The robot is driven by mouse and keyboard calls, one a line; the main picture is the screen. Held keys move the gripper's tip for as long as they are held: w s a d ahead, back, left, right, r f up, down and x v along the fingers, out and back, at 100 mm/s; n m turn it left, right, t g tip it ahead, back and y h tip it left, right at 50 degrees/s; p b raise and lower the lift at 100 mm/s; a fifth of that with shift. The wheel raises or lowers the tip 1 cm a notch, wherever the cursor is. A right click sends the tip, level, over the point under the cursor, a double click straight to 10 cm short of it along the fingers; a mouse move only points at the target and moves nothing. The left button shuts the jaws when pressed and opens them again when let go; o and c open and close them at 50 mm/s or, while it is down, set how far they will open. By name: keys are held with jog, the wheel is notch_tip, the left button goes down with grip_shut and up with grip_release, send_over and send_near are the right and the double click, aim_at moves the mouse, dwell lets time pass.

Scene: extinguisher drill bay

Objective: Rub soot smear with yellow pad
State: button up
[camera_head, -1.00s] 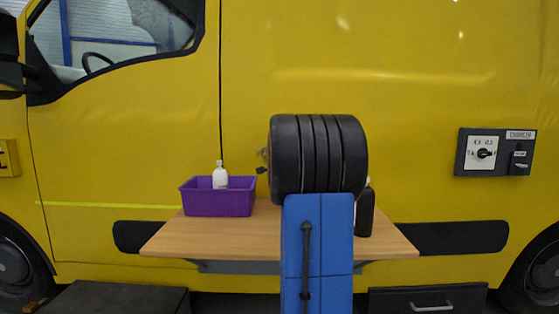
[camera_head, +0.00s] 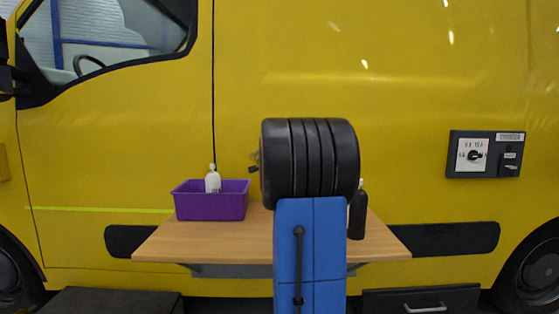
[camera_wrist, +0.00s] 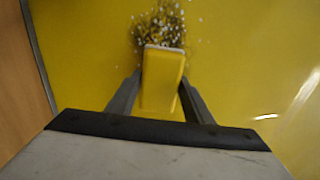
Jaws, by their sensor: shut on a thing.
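In the wrist view my gripper (camera_wrist: 161,95) is shut on the yellow pad (camera_wrist: 162,80), with one dark finger along each side of it. The pad's pale front edge lies over the near part of the soot smear (camera_wrist: 163,25), a dark speckled patch with white flecks on the yellow van panel. I cannot tell whether the pad presses on the panel. In the head view my arm hides the pad and most of the gripper. A small dark bit at the left of my arm may be part of the smear or the gripper.
A wooden shelf table (camera_head: 180,245) stands against the yellow van (camera_head: 400,90). It holds a purple bin (camera_head: 211,207) with a white bottle (camera_head: 213,180) in it, and a black bottle (camera_head: 357,214) right of my arm. A charger panel (camera_head: 486,154) is on the van at the right.

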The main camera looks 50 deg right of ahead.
aim_at(248, 153)
jog(key=shift+w+a, duration=1.3)
jog(key=shift+w, duration=0.25)
jog(key=shift+w+a, duration=1.25)
jog(key=shift+w, duration=0.25)
jog(key=shift+w+a, duration=1.3)
jog(key=shift+w, duration=0.25)
jog(key=shift+r, duration=0.1)
jog(key=shift+w+r, duration=0.1)
jog(key=shift+r, duration=0.55)
jog(key=shift+s+d, duration=2.3)
jog(key=shift+s, duration=0.3)
jog(key=shift+s+d, duration=2.3)
jog(key=shift+s, duration=0.25)
jog(key=shift+s, duration=0.1)
jog(key=shift+v, duration=2.9)
jog(key=shift+a, duration=0.1)
